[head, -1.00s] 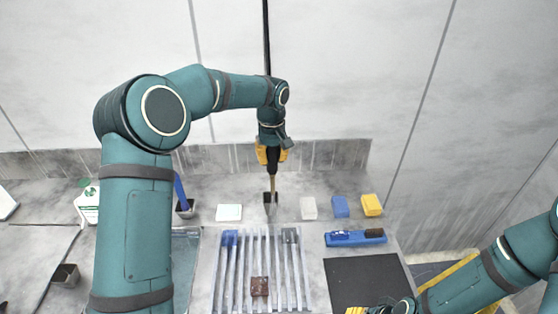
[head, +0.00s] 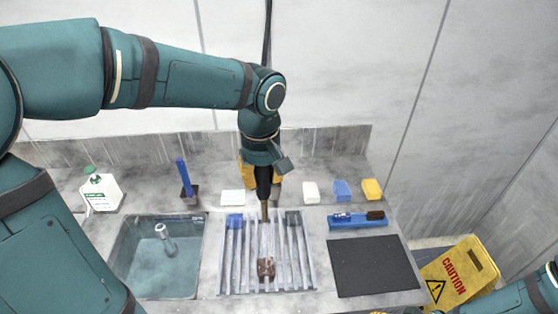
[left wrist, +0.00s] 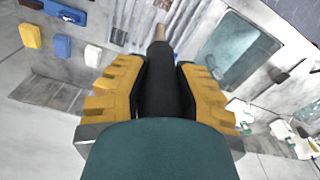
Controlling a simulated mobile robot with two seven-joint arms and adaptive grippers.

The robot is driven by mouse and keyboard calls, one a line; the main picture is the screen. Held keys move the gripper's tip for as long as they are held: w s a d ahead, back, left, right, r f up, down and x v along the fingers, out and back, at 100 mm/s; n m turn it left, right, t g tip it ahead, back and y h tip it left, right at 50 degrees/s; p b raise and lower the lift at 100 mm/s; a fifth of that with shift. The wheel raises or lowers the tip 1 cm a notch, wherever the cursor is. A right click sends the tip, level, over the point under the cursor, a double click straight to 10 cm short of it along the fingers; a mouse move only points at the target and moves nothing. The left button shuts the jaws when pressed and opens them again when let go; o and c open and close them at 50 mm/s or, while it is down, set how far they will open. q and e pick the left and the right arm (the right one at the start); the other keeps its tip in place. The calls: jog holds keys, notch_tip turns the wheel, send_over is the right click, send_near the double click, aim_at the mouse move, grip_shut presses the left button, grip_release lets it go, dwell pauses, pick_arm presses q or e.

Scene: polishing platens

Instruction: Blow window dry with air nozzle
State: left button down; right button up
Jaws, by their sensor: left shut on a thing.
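My left gripper (head: 261,178) is shut on a black air nozzle (head: 264,190) with a brass tip, its hose running up. The nozzle points down over the back part of a ribbed drying rack (head: 221,285). In the left wrist view, the yellow fingers (left wrist: 155,85) flank the black nozzle body (left wrist: 157,95). A small reddish-brown piece (head: 266,268), perhaps the window, lies on the rack in front of the tip, apart from it. Only yellow bits of my right gripper (head: 383,312) show at the bottom edge; its jaws are cut off.
A sink (head: 130,270) with a faucet is left of the rack. A dark mat (head: 372,266) and a blue tray (head: 357,222) are to its right. White, blue and yellow blocks (head: 372,189) stand along the back. A yellow caution sign (head: 455,270) stands beyond the right edge.

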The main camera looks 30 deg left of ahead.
aim_at(263, 193)
pick_arm(q)
notch_tip(263, 193, down, 9)
jog(key=s+b, duration=0.1)
jog(key=b, duration=0.6)
jog(key=shift+s+d, duration=0.2)
jog(key=shift+s, duration=0.1)
dwell(1.2)
notch_tip(263, 193, up, 5)
jog(key=p, duration=0.3)
jog(key=shift+p, duration=0.4)
dwell(0.6)
